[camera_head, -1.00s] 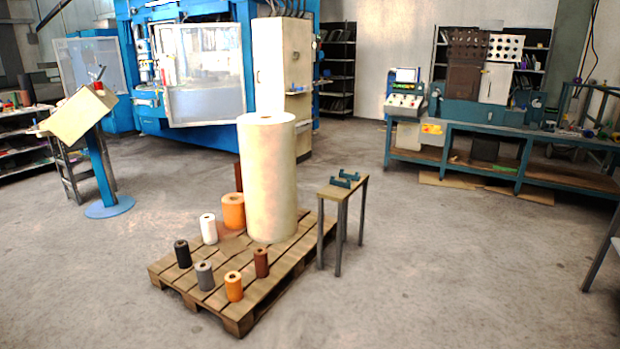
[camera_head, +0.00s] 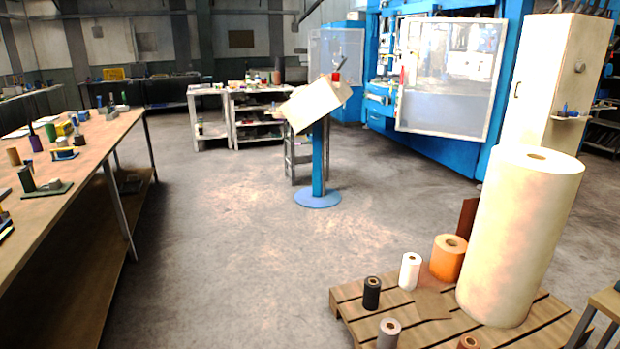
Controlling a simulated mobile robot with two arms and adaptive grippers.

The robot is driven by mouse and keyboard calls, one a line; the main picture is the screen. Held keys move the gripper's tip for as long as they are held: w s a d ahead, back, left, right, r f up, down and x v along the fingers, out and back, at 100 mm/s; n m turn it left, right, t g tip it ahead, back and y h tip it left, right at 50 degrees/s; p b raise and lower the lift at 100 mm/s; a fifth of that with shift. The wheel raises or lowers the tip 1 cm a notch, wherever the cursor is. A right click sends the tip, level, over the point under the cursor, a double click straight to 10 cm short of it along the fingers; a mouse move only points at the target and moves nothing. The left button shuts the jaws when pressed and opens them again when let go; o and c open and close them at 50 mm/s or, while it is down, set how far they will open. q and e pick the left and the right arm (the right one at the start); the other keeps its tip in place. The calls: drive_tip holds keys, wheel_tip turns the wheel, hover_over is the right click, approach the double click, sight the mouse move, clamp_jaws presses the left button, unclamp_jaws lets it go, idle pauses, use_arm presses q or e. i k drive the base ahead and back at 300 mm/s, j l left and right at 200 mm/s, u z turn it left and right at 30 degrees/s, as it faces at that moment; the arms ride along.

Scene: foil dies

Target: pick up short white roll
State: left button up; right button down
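The short white roll (camera_head: 410,271) stands upright on the wooden pallet (camera_head: 346,309) at the lower right. A black roll (camera_head: 372,293) stands to its left and a wider orange roll (camera_head: 448,258) to its right. A tall, thick cream roll (camera_head: 520,236) stands on the pallet further right. Neither of my grippers shows in the head view.
A grey roll (camera_head: 388,333) and a brown roll (camera_head: 468,343) stand near the picture's bottom edge. A small stand (camera_head: 608,300) is at the right edge. A long workbench (camera_head: 92,150) runs along the left. The floor (camera_head: 230,250) between bench and pallet is clear.

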sight(412, 262)
drive_tip(key=i+u, duration=0.1)
drive_tip(key=i, duration=1.45)
drive_tip(key=i+z, duration=0.25)
drive_tip(key=z, duration=0.2)
drive_tip(key=i+j+z, duration=0.1)
drive_tip(key=i+z, duration=0.15)
drive_tip(key=z, duration=0.2)
drive_tip(key=i+j+z, duration=0.2)
drive_tip(key=z, duration=0.25)
